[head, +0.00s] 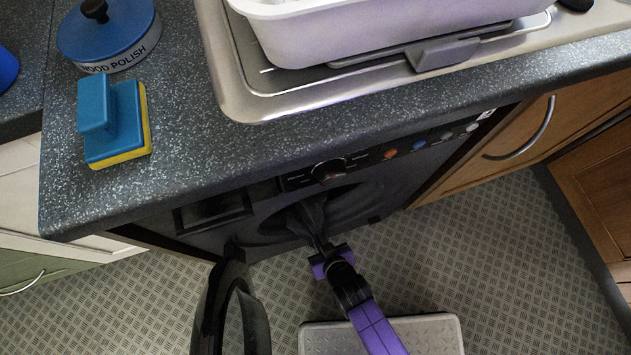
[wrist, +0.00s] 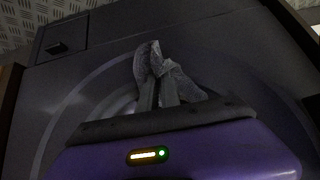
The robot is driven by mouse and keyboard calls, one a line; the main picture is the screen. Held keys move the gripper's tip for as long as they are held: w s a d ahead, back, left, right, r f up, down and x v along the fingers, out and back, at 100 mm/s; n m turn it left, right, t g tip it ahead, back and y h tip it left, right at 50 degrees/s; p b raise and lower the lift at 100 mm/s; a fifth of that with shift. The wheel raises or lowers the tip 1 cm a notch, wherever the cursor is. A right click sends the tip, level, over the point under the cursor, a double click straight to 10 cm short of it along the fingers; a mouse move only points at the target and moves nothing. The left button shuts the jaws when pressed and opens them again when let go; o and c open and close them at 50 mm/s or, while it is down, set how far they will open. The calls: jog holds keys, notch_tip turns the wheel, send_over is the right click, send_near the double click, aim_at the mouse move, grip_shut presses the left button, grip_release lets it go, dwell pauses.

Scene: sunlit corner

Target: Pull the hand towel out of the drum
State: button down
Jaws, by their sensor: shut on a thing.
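The hand towel (wrist: 183,82) is a crumpled grey cloth between and around my fingertips in the wrist view. My gripper (wrist: 158,88) is shut on it, with cloth bunched on both sides of the fingers. In the head view my gripper (head: 316,232) reaches to the round drum opening (head: 345,208) of the dark washing machine. The drum's inside is mostly hidden by shadow and the counter, so I cannot tell how much of the towel is still inside. The round door (head: 212,310) stands open to the left of my arm.
The speckled counter (head: 180,150) overhangs the machine, with its control knob (head: 329,170) just above the opening. A blue-and-yellow sponge (head: 115,125), a wood polish tin (head: 108,35) and a white basin (head: 360,30) at the sink stand on top. Patterned floor (head: 500,260) is clear at right.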

jog(key=s+d+p, duration=0.1)
jog(key=s+d, duration=0.1)
jog(key=s, duration=0.7)
jog(key=s+d+p, duration=0.1)
jog(key=s+d, duration=0.2)
jog(key=s, duration=0.6)
jog(key=shift+s+d+p, duration=0.15)
jog(key=shift+p, duration=0.2)
jog(key=shift+r, duration=0.1)
